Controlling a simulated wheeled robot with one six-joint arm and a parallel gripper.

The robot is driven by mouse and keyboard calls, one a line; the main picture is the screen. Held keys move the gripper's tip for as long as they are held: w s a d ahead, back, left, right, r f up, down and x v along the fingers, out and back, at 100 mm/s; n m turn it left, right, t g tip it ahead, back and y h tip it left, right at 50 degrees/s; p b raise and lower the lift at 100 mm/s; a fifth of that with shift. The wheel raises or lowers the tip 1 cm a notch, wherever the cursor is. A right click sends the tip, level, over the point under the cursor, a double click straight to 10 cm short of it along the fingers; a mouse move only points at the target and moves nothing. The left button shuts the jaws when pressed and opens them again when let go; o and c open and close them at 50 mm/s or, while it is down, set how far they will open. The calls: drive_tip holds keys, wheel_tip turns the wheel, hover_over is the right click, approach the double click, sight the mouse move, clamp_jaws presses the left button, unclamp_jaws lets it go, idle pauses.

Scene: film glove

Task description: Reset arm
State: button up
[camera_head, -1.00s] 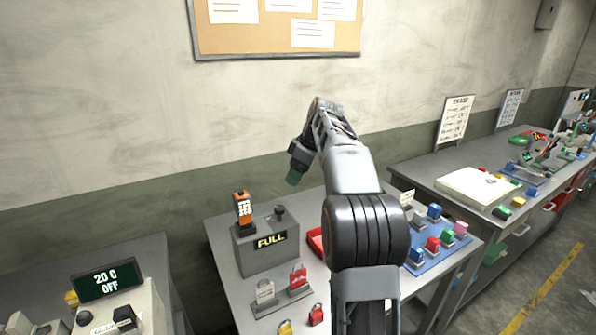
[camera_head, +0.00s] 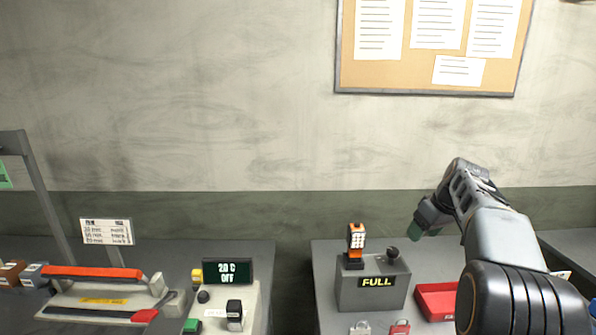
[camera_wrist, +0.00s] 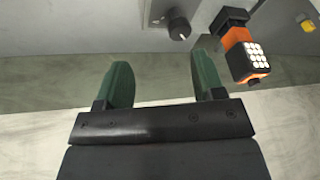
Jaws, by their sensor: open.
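My arm rises from the lower right of the head view and bends over toward the left. My gripper (camera_head: 418,232) hangs at its end, above and to the right of a grey box marked FULL (camera_head: 345,292). In the wrist view my gripper (camera_wrist: 162,85) shows two green fingers spread apart with nothing between them. An orange handheld device with white buttons (camera_head: 356,241) stands on the grey box, beside a dark knob (camera_head: 392,253). In the wrist view the orange device (camera_wrist: 240,50) is right of the fingers and the knob (camera_wrist: 179,24) lies beyond them.
A red tray (camera_head: 437,299) and padlocks (camera_head: 399,328) are on the table by the box. A corkboard (camera_head: 430,78) hangs on the wall.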

drive_tip(key=s+a+f+m, duration=0.1)
drive_tip(key=s+a+f, duration=0.2)
drive_tip(key=s+a, duration=0.2)
drive_tip(key=s+a+f+m+h, duration=0.1)
drive_tip(key=s+a+f+m, duration=0.1)
drive_tip(key=s+a, duration=0.4)
drive_tip(key=s+a+f+m+t+h, duration=0.1)
drive_tip(key=s+a+f, duration=0.3)
drive_tip(key=s, duration=0.9)
drive_tip(key=shift+a+f, duration=0.3)
drive_tip(key=shift+a, duration=0.65)
